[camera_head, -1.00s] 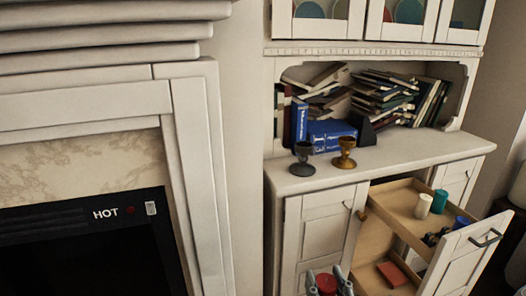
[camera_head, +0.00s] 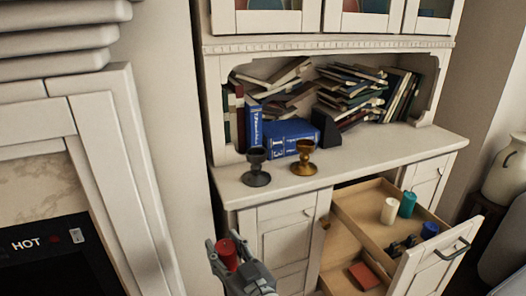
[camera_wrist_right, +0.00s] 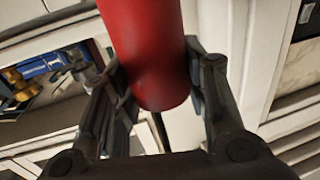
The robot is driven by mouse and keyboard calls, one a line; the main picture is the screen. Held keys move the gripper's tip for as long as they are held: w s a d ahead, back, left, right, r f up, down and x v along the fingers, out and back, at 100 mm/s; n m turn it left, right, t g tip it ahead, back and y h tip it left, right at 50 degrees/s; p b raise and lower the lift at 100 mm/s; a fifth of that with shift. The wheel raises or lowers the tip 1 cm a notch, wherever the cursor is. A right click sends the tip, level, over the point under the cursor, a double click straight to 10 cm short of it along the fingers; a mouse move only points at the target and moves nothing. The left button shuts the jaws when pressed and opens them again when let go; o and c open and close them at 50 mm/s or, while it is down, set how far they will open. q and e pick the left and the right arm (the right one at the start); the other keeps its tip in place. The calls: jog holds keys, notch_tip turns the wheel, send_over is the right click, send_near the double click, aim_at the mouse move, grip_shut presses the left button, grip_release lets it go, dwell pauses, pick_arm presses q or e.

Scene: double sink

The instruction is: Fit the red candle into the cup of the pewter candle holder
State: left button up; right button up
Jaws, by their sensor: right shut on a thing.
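My right gripper (camera_head: 230,254) is shut on the red candle (camera_head: 227,250), in front of the cabinet and apart from it, at the bottom of the head view. In the right wrist view the candle (camera_wrist_right: 143,50) sits between the two fingers, one on each side. The dark grey pewter candle holder (camera_head: 256,168) stands upright on the left end of the white counter, up and to the right of my gripper in the picture. Its cup shows no candle. My left gripper is not in view.
A brass-coloured holder (camera_head: 304,158) stands just right of the pewter one. Blue books (camera_head: 290,137) lie behind them. An open drawer (camera_head: 350,222) holds a cream candle (camera_head: 389,211), a teal one (camera_head: 407,204) and a blue object (camera_head: 430,229). The counter's front left (camera_head: 232,187) is clear.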

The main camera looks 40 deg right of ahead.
jog(key=w+d+r+m+h+p, duration=0.1)
jog(key=w+d+r+h+p, duration=0.2)
jog(key=r, duration=0.6)
jog(key=w+d+r+m+g+h+p, duration=0.1)
jog(key=w+d+r+m+p, duration=0.1)
jog(key=w+d+r+p, duration=0.5)
jog(key=d+r+m+h+p, duration=0.1)
jog(key=d+r+h, duration=0.15)
jog(key=r, duration=0.85)
jog(key=w+d+f, duration=0.3)
jog(key=f, duration=0.1)
jog(key=w+d+f, duration=0.3)
jog(key=w+f, duration=0.1)
jog(key=w+d+f, duration=0.3)
jog(key=w+f, duration=0.1)
jog(key=f, duration=0.1)
jog(key=shift+d, duration=0.25)
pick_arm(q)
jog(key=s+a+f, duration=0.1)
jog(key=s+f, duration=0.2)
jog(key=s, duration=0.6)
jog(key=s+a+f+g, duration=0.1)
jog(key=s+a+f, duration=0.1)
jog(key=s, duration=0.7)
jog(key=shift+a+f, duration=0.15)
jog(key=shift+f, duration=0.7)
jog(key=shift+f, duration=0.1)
pick_arm(e)
jog(key=shift+f, duration=0.15)
